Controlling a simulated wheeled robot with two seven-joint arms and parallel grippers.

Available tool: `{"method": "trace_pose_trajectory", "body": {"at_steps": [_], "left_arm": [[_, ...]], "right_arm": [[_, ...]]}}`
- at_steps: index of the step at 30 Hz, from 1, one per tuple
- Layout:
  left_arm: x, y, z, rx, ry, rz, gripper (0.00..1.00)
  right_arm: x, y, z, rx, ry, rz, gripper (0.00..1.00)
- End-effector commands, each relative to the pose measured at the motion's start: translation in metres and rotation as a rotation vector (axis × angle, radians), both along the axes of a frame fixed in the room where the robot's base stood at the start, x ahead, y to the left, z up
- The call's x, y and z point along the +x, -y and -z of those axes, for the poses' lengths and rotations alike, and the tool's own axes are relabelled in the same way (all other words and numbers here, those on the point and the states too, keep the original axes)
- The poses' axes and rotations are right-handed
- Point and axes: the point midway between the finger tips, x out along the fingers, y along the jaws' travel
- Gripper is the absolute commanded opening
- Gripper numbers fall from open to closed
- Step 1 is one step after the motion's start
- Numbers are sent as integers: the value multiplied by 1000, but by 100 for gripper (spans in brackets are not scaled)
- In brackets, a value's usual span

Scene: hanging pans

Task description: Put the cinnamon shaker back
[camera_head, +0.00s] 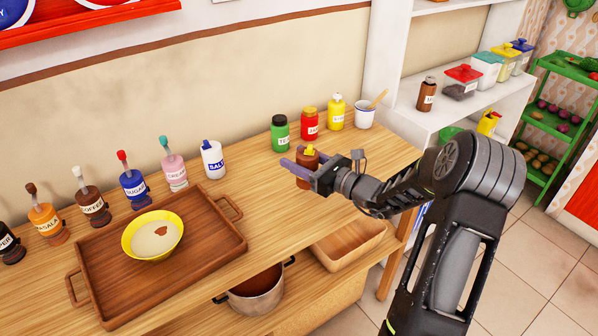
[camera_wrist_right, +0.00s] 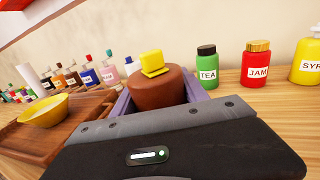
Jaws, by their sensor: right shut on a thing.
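The cinnamon shaker (camera_head: 307,180) is a brown bottle with a yellow-orange cap. My right gripper (camera_head: 304,166) is shut around its body and holds it about upright at the table's front right, in front of the green tea jar. I cannot tell whether its base touches the tabletop. In the right wrist view the shaker (camera_wrist_right: 157,88) sits between the two purple fingers, its yellow cap on top; its label is not visible. My left gripper is not in view.
A wooden tray (camera_head: 96,290) with a yellow bowl (camera_head: 129,246) is at left. Several spice bottles line the wall side. The tea jar (camera_head: 280,133), red jam jar (camera_head: 309,124) and yellow syrup bottle (camera_head: 336,112) stand behind. A white shelf (camera_head: 440,118) is at right.

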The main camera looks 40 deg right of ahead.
Motion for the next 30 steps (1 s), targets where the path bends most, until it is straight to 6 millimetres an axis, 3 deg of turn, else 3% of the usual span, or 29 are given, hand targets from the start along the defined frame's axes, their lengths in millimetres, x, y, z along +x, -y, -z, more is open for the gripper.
{"method": "trace_pose_trajectory", "body": {"at_steps": [8,17,29,30], "left_arm": [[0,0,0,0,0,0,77],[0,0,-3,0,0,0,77],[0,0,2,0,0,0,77],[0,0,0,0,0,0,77]], "right_arm": [[0,0,3,0,0,0,6],[0,0,39,0,1,1,6],[0,0,45,-1,1,0,6],[0,0,44,-1,0,0,55]]}}
